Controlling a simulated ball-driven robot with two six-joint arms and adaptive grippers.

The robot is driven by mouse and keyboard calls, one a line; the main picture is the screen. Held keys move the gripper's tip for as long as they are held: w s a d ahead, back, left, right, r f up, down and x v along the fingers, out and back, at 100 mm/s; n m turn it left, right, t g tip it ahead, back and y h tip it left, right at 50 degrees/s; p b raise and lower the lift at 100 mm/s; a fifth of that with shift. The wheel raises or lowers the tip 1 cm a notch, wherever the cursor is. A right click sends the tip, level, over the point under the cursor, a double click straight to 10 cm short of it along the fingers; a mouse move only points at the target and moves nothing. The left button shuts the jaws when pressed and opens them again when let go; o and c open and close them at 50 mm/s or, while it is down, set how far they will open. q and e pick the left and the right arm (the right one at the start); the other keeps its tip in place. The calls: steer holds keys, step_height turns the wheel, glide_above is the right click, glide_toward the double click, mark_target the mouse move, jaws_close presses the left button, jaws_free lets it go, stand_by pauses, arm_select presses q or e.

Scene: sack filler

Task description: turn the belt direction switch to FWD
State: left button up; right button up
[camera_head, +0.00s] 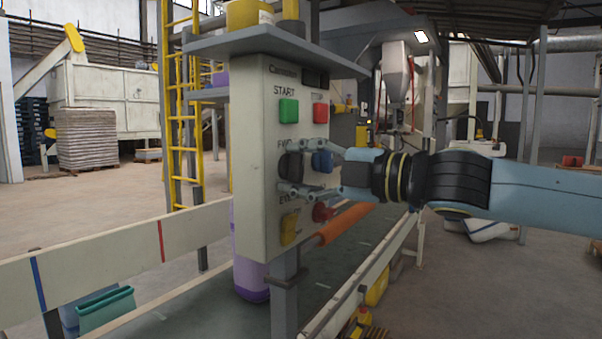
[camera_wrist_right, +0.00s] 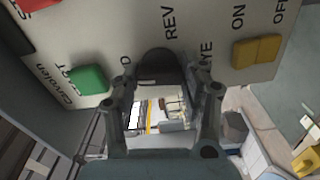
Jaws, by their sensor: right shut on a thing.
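The belt direction switch is a black knob (camera_head: 290,165) on the pale control box (camera_head: 253,190). It also shows in the right wrist view (camera_wrist_right: 158,63), below the REV label; the end of the FWD label shows beside it. A white mark shows on the knob's lower edge there, but I cannot tell which label it points to. My right gripper (camera_head: 303,166) reaches in from the right with its fingers on either side of the knob, shut on it. Its fingers also show in the wrist view (camera_wrist_right: 166,88). My left gripper is not in view.
The box also carries a green START button (camera_head: 288,110), a red button (camera_head: 320,113), a blue control (camera_head: 322,160), a yellow switch (camera_head: 289,229) and a red knob (camera_head: 322,212). A shelf (camera_head: 275,45) overhangs the box. A conveyor belt with rails runs below.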

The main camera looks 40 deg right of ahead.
steer(key=shift+f+n, duration=0.1)
steer(key=shift+n, duration=0.8)
steer(key=o, duration=1.2)
